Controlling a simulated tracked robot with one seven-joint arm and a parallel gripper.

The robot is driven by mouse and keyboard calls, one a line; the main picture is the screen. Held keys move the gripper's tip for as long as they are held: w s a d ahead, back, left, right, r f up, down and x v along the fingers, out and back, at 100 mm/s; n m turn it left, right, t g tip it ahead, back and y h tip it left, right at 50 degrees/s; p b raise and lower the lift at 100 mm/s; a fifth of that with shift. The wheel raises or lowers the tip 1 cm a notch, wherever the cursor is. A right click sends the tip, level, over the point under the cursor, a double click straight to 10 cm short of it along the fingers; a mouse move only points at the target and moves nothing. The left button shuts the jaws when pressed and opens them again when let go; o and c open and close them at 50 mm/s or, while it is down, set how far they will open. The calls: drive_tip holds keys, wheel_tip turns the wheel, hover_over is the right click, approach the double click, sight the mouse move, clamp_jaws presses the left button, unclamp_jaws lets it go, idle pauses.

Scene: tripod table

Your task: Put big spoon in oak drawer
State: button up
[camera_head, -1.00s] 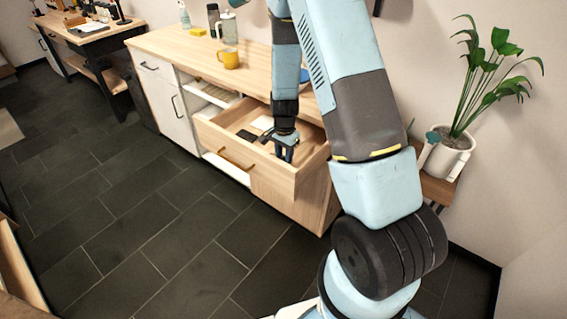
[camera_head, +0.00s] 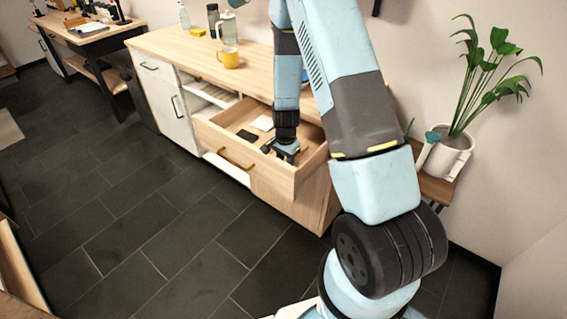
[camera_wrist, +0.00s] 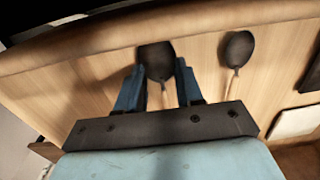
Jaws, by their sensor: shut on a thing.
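The oak drawer (camera_head: 225,146) is pulled open from the wooden cabinet. My gripper (camera_head: 282,153) is inside the drawer, toward its right end. In the wrist view, my gripper (camera_wrist: 160,88) has its two blue fingers on either side of a spoon with a dark bowl (camera_wrist: 157,58), taken as the big spoon, and is shut on it. Its thin light handle shows between the fingers and then is hidden by the gripper body. A second dark spoon (camera_wrist: 238,50) with a light handle lies to the right on the drawer floor.
A dark flat item (camera_head: 247,135) and a white flat item (camera_head: 263,123) lie in the drawer. A yellow mug (camera_head: 229,58) and bottles stand on the cabinet top. A potted plant (camera_head: 447,158) stands on the right.

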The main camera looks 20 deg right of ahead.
drive_tip(key=shift+s+f, duration=0.15)
drive_tip(key=shift+f, duration=0.15)
